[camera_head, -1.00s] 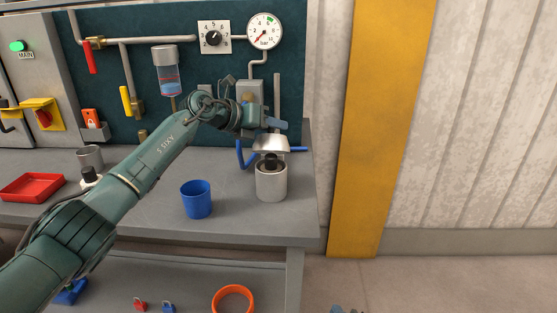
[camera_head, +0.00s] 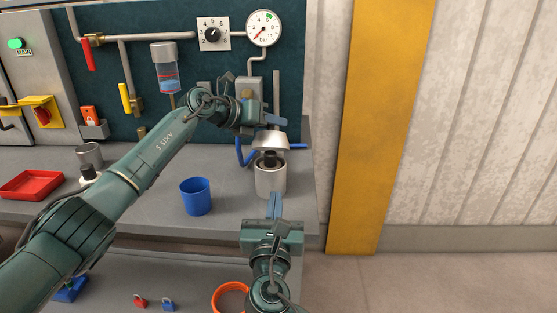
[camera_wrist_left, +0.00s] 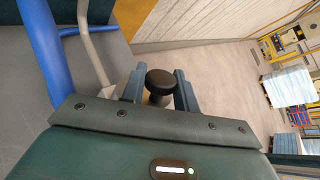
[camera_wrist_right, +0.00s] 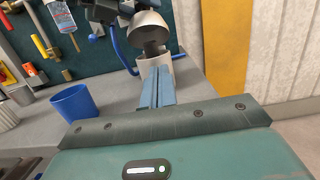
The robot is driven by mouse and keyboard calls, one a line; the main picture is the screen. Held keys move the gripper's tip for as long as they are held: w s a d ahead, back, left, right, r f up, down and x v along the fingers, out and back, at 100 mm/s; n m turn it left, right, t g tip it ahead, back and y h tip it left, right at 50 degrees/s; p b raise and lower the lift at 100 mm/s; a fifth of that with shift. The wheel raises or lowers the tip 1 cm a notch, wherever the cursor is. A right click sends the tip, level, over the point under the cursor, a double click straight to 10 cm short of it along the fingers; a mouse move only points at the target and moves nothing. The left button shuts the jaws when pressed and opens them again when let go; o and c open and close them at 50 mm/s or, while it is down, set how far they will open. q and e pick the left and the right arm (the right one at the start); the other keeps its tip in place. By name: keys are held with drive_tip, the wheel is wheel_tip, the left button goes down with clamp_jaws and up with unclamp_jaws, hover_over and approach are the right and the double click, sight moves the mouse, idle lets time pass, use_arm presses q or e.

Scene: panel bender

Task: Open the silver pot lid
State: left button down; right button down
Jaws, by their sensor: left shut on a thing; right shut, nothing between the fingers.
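The silver pot (camera_head: 270,181) stands upright near the right end of the bench, and a dark object (camera_head: 269,158) shows at its open mouth. The silver lid (camera_head: 271,140) is above the pot, apart from its rim and slightly tilted. My left gripper (camera_head: 275,122) is shut on the lid's black knob, which shows between its fingers in the left wrist view (camera_wrist_left: 160,84). My right gripper (camera_head: 274,206) is shut and empty, in front of the pot. In the right wrist view its fingers (camera_wrist_right: 157,88) point at the pot (camera_wrist_right: 155,65) and partly hide it.
A blue cup (camera_head: 196,197) stands left of the pot. A blue pipe (camera_head: 243,153) runs behind the pot. A red tray (camera_head: 30,185) and a grey cup (camera_head: 90,154) are at the left.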

use_arm(q)
drive_tip(key=shift+r, duration=0.1)
use_arm(e)
approach(280, 144)
drive_tip(key=w+f, duration=0.3)
drive_tip(key=w, duration=0.1)
drive_tip(key=shift+a+f, duration=0.1)
drive_tip(key=shift+f, duration=0.2)
drive_tip(key=shift+w+r, duration=0.55)
drive_tip(key=shift+r, duration=0.25)
drive_tip(key=shift+w+r, duration=0.55)
drive_tip(key=shift+r, duration=0.25)
drive_tip(key=shift+r, duration=0.1)
use_arm(q)
drive_tip(key=shift+d, duration=0.1)
use_arm(e)
drive_tip(key=shift+w+r, duration=0.5)
drive_tip(key=shift+r, duration=0.15)
use_arm(q)
drive_tip(key=c, duration=1.5)
unclamp_jaws()
drive_tip(key=o, duration=0.4)
use_arm(e)
drive_tip(key=shift+s+r, duration=0.1)
